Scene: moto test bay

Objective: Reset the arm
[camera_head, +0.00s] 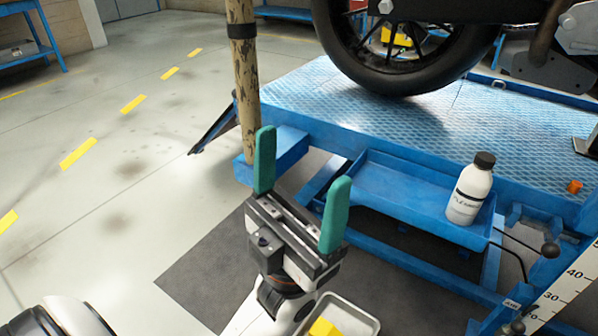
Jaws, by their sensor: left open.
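My left gripper (300,194) shows in the head view, below the middle of the picture. Its two green fingers point up and stand well apart, with nothing between them. It is in front of the blue lift's left corner. A white part of my own body shows at the bottom left. My right gripper does not show.
A blue motorcycle lift (400,125) carries a black wheel (345,62). A white bottle with a black cap (467,200) stands in the lift's blue side tray (395,185). A grey tray (368,322) holds something yellow below my gripper. Open floor lies left.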

